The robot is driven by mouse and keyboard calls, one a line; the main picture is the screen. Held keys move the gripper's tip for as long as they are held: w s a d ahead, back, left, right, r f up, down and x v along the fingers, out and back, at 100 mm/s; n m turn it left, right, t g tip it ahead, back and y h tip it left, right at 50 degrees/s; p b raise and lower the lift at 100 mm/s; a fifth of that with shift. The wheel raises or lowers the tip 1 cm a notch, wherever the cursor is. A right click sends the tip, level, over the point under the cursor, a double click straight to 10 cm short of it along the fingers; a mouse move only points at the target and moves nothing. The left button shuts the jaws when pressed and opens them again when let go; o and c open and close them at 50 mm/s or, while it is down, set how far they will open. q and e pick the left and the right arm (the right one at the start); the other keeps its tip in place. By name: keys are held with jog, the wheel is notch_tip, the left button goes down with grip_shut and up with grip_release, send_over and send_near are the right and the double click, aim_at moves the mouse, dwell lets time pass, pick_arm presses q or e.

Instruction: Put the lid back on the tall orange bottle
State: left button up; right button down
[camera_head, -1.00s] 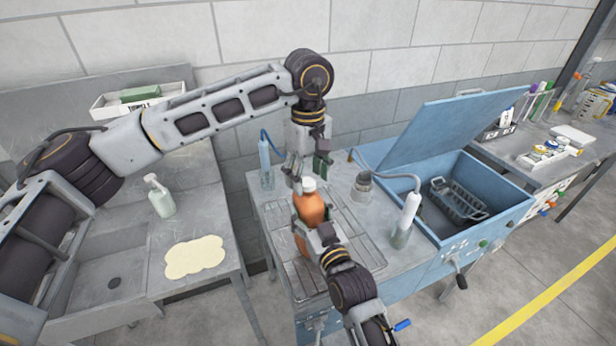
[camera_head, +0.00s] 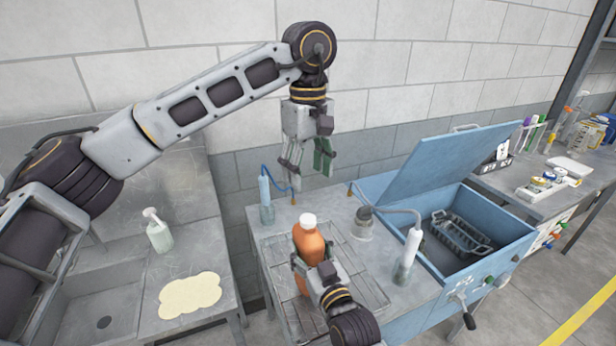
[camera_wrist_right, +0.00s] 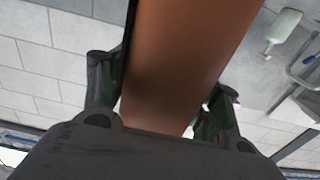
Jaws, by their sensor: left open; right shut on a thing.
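The tall orange bottle (camera_head: 309,246) stands near the grated top of the blue work station, with a white lid (camera_head: 308,220) on its top. My right gripper (camera_head: 312,266) is shut around the bottle's body from the front. In the right wrist view the orange bottle (camera_wrist_right: 188,60) fills the space between the fingers, and its top is out of frame. My left gripper (camera_head: 308,165) is open and empty, pointing down above and apart from the lid. Whether the bottle's base touches the grate is hidden by my right arm.

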jog(key=shift+c, duration=1.5)
grip_release()
jog(key=shift+s+d, duration=0.1)
jog(key=shift+s, duration=0.05)
jog(key=v, duration=1.1)
jog(key=shift+s, duration=0.35)
